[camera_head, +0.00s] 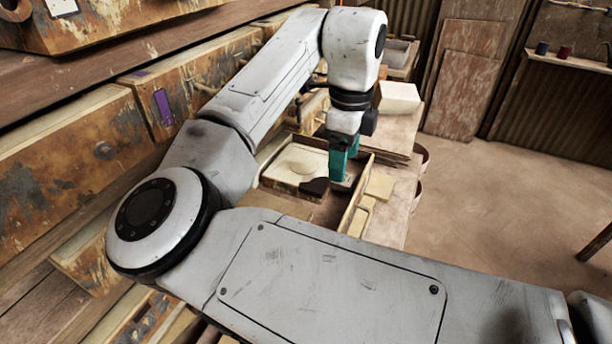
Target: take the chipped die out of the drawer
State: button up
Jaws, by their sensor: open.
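An open wooden drawer (357,203) stands pulled out from the cabinet in the middle of the view. In it lies a pale, squarish block with a rounded raised face, which looks like the die (285,172). A dark patch or piece (315,187) shows at its near right corner; I cannot tell whether this is the chip. My gripper (345,168) has teal fingers, points down and is open. It is over the drawer at the right edge of the pale block; whether it touches is unclear. My arm hides part of the drawer's near end.
A pale block (398,97) sits behind the gripper on the right. Worn drawer fronts (75,160) line the left.

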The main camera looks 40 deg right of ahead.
jog(key=shift+d+f+b, duration=0.15)
jog(key=shift+f+b, duration=2.35)
jog(key=shift+c, duration=0.3)
grip_shut()
jog(key=shift+r, duration=0.1)
